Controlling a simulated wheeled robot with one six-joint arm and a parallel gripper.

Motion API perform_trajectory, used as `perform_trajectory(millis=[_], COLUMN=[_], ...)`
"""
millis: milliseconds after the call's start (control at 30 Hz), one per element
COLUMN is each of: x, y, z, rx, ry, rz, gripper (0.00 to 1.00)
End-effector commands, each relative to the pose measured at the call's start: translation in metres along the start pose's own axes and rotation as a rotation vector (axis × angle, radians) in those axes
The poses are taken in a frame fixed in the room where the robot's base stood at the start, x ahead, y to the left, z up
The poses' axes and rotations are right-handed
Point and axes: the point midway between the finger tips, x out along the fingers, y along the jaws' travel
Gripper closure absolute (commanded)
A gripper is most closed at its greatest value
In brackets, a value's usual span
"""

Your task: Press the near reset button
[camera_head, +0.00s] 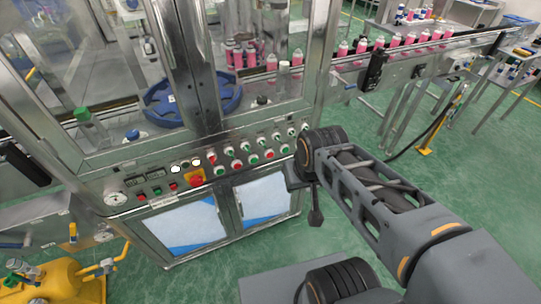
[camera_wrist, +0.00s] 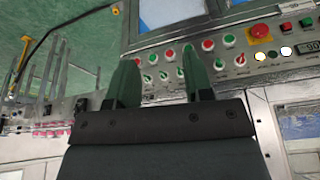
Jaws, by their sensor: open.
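No label is legible, so I cannot tell which one is the reset button. In the wrist view the button rows (camera_wrist: 186,54) lie beyond and between my fingertips, with the emergency stop (camera_wrist: 260,32) to the right. My gripper (camera_wrist: 159,72) is open and empty, its two dark green fingers apart. In the head view it is at the panel's right end, mostly hidden by my wrist; contact with a button cannot be told.
A glass-walled cabinet with a blue wheel (camera_head: 192,101) stands above. A conveyor (camera_head: 428,47) with pink cans runs right.

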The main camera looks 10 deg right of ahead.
Motion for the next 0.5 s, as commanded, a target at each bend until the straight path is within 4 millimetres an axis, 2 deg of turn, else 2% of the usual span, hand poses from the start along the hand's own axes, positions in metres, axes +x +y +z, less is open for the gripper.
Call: perform_trajectory(millis=[33,400,500], x=[0.0000,0.0000,0.0000], y=[0.0000,0.0000,0.0000], z=[0.0000,0.0000,0.0000], rx=[0.000,0.000,0.000], ry=[0.000,0.000,0.000], rz=[0.000,0.000,0.000], gripper=[0.58,0.93,1.00])
